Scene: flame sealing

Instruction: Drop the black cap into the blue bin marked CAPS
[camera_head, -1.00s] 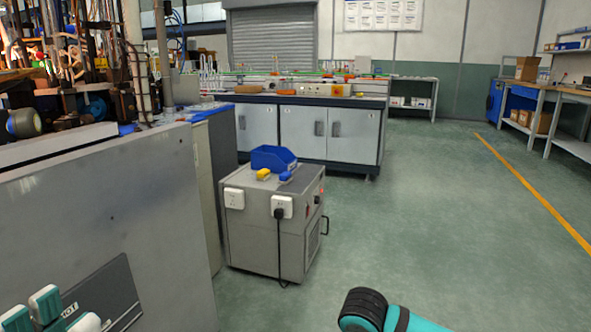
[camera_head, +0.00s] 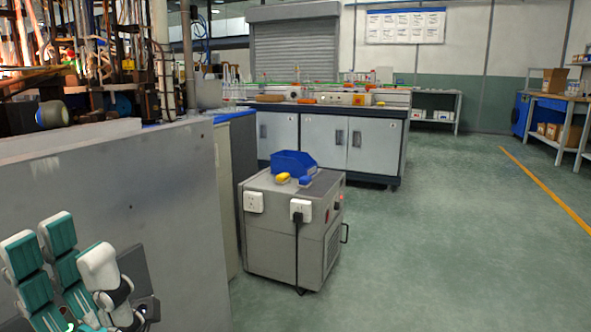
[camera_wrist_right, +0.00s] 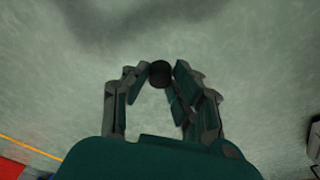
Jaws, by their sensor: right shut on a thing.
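The blue bin (camera_head: 293,163) sits on top of a grey wheeled cabinet (camera_head: 275,240) in the middle of the head view. No marking on it can be read from here. The black cap (camera_wrist_right: 160,74) shows in the right wrist view as a small dark round thing. My right gripper (camera_wrist_right: 160,82) is shut on it, with the floor below. My right gripper is outside the head view. My left gripper (camera_head: 72,262) is at the lower left of the head view, in front of a grey machine panel. Its fingers stand apart with nothing between them.
A yellow item (camera_head: 282,178) and a small blue item (camera_head: 305,181) lie beside the bin on the cabinet. The grey machine (camera_head: 130,180) stands close at left. A workbench (camera_head: 330,140) is behind. The floor (camera_head: 450,240) at right is clear.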

